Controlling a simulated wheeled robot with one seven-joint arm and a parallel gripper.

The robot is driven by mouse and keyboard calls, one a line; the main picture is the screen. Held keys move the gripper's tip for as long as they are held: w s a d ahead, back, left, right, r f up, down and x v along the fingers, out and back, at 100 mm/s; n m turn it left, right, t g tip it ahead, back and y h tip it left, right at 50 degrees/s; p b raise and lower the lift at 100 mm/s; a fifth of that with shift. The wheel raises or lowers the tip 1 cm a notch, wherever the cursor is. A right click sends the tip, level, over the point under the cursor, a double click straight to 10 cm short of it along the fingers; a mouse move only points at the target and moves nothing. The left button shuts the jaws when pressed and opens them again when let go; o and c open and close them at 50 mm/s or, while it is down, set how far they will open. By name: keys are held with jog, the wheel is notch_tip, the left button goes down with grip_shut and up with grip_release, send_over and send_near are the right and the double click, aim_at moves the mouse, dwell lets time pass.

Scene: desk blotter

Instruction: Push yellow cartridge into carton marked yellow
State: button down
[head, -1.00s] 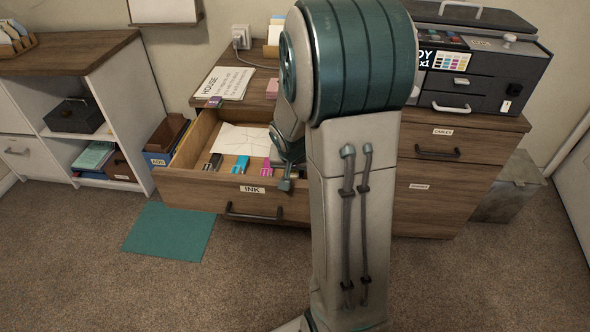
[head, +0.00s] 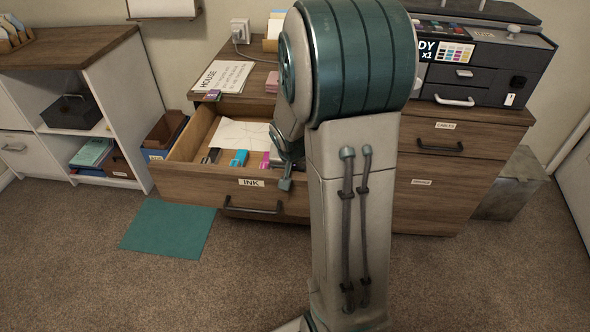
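I cannot make out a yellow cartridge or a carton marked yellow in the head view; my arm covers the middle of the scene. The open drawer labelled INK (head: 190,183) holds a black cartridge (head: 210,156), a cyan cartridge (head: 239,158) and a magenta cartridge (head: 265,160), with a creased white paper (head: 240,135) behind them. My gripper (head: 286,182) shows only in part at the drawer's right side, beside my arm, pointing down near the drawer front. Its fingers and anything between them are too hidden to tell.
A printer (head: 480,75) stands on the right of the desk. A HOUSE sheet (head: 222,76) and a purple-topped small block (head: 212,95) lie on the desk's left. A shelf unit (head: 100,60) stands at left. A teal mat (head: 168,229) lies on open carpet.

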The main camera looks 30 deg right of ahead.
jog(key=c, duration=1.2)
grip_release()
jog(key=shift+f, duration=0.1)
jog(key=p+v, duration=0.4)
jog(key=v, duration=1)
jog(key=shift+p, duration=0.4)
